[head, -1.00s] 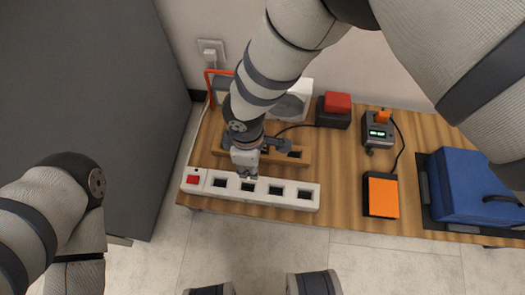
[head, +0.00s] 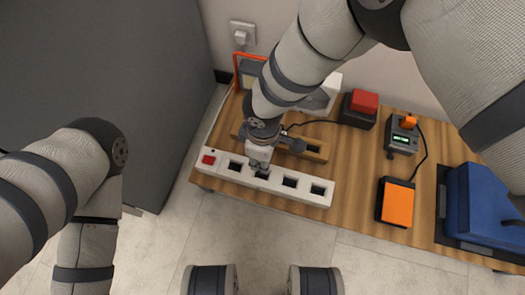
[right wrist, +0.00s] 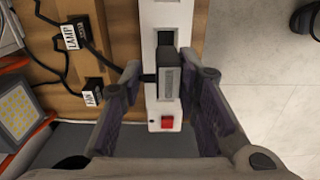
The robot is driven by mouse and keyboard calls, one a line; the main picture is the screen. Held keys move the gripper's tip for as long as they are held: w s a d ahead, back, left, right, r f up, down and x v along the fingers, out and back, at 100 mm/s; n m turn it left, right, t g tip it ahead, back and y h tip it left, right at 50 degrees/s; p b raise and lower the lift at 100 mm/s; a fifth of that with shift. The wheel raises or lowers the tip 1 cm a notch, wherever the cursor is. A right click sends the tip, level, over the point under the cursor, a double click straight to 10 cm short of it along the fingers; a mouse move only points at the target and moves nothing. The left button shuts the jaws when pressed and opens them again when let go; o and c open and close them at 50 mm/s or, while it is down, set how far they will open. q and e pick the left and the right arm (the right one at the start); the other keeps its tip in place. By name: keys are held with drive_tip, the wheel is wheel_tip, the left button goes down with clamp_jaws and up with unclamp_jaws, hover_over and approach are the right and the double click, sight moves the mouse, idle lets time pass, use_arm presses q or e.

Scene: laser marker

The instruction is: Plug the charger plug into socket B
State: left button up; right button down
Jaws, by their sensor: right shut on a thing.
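The white power strip (head: 248,176) lies along the front edge of the bench, with a red switch (head: 208,160) at its left end and dark square sockets in a row. My right gripper (head: 260,168) is low over the strip at the second socket from the switch. In the right wrist view, a dark plug with a grey top (right wrist: 168,80) is between its fingers, over the strip (right wrist: 168,14). I cannot tell whether the plug is seated or just above. Socket letters are not readable. My left arm is at the left; its gripper is out of view.
Behind the strip is a wooden rack (head: 314,150); plugs labelled LAMP (right wrist: 72,34) and FAN (right wrist: 93,92) are beside the strip. A red-topped box (head: 361,108), orange-topped box (head: 397,204), small display unit (head: 404,138) and blue case (head: 484,205) stand to the right.

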drive_tip(key=shift+s+f+b, duration=0.2)
drive_tip(key=shift+f+b, duration=0.15)
drive_tip(key=shift+f, duration=0.7)
drive_tip(key=shift+s+f+b, duration=0.15)
drive_tip(key=shift+f+b, duration=0.2)
drive_tip(key=shift+f, duration=0.7)
drive_tip(key=shift+a, duration=0.3)
drive_tip(key=shift+w+d+r, duration=0.1)
drive_tip(key=shift+w+r, duration=0.05)
drive_tip(key=shift+w+d, duration=0.2)
drive_tip(key=shift+s+f+b, duration=0.15)
drive_tip(key=shift+f+b, duration=0.9)
drive_tip(key=shift+f, duration=0.65)
idle(0.3)
drive_tip(key=c, duration=1.1)
unclamp_jaws()
